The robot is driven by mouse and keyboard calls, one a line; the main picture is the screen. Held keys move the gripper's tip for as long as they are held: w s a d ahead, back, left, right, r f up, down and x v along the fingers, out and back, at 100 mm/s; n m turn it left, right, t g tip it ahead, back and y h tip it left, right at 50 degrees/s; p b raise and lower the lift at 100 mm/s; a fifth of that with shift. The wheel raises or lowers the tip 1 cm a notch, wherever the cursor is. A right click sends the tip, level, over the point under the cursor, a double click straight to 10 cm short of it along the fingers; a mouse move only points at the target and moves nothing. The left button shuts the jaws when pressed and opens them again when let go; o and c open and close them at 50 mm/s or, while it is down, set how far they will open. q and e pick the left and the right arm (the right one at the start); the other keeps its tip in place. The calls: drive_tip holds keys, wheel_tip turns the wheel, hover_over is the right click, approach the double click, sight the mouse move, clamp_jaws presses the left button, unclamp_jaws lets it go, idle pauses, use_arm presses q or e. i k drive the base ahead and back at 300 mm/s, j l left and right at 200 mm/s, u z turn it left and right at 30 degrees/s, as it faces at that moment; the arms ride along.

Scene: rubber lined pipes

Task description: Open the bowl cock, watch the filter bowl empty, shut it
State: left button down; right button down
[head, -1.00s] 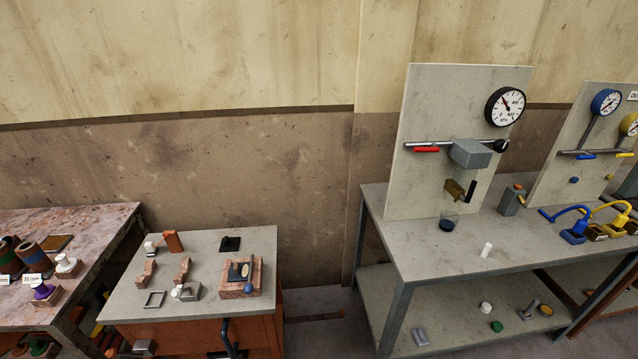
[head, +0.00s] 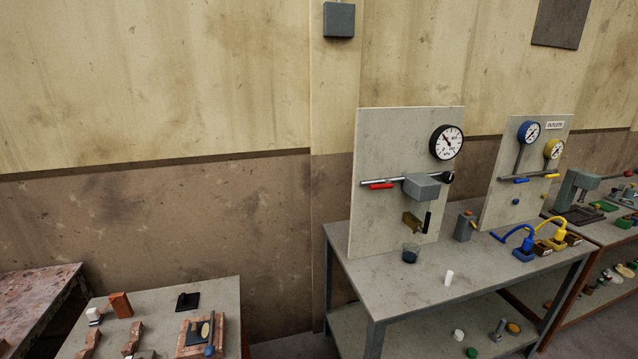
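The filter unit is on an upright grey panel (head: 385,140) on the right-hand bench. Its grey block (head: 422,187) sits on a horizontal pipe with a red lever (head: 381,186). Below the block is a brass-coloured part (head: 412,220) with a black handle (head: 428,222) standing near vertical. I cannot tell for sure which of these is the bowl cock. A clear cup with dark liquid (head: 410,255) stands on the bench below. A round gauge (head: 446,142) is at the panel's upper right. Neither of my grippers is in view.
A second panel (head: 530,150) with blue and yellow gauges stands to the right, with blue and yellow hoses on the bench before it. A white cylinder (head: 448,278) stands near the bench's front edge. A lower bench (head: 130,325) with small parts is at lower left.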

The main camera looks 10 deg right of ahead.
sight(424, 229)
drive_tip(key=i+l+z, duration=0.1)
drive_tip(key=l+z, duration=0.2)
drive_tip(key=i+l+z, duration=0.1)
drive_tip(key=l+z, duration=0.15)
drive_tip(key=i+l+z, duration=0.15)
drive_tip(key=l+z, duration=0.15)
drive_tip(key=l, duration=0.1)
